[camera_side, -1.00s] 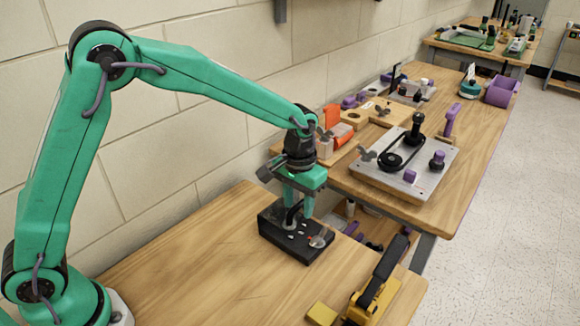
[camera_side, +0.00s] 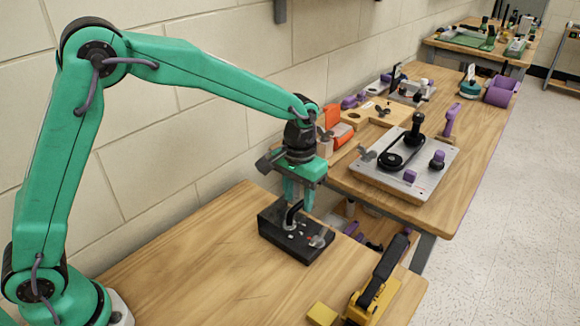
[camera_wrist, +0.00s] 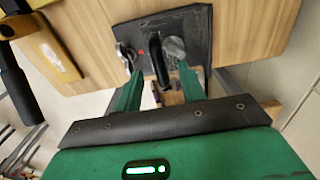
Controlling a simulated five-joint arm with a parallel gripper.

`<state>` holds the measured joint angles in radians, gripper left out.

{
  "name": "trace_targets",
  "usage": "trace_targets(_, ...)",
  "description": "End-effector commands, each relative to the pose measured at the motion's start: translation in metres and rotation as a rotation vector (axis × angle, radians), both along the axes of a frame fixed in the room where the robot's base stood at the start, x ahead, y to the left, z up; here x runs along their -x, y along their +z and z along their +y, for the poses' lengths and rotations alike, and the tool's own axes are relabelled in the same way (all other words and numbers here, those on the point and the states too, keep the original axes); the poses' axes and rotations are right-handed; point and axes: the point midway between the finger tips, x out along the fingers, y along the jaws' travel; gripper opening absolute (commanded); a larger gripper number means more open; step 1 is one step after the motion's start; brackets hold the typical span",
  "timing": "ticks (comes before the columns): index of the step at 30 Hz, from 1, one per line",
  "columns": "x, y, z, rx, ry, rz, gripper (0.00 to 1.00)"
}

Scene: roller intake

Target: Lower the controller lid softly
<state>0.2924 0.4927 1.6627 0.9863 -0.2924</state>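The black controller box (camera_side: 292,241) sits on the wooden table, its dark lid lying flat on top with no gap I can make out. A bent black handle (camera_side: 291,215) rises from the lid and also shows in the wrist view (camera_wrist: 158,62). Small knobs and marks sit on the top face. My gripper (camera_side: 299,203) is above the lid at the handle. In the wrist view, my gripper (camera_wrist: 158,72) has its two green fingers spread, one on each side of the handle in the picture, with space between. Whether the fingertips touch the lid is unclear.
A yellow tool with a black handle (camera_side: 382,270) and a yellow block (camera_side: 321,314) lie near the table's front right. Behind is a second table with a grey plate (camera_side: 427,176) and orange parts (camera_side: 341,134). The table left of the box is clear.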

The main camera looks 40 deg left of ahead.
Motion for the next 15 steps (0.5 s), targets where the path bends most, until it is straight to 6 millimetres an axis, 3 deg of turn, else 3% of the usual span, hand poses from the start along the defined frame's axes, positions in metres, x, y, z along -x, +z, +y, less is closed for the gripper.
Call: trace_targets(15,0.0,0.01,0.0,0.0,0.0,-0.001,0.4)
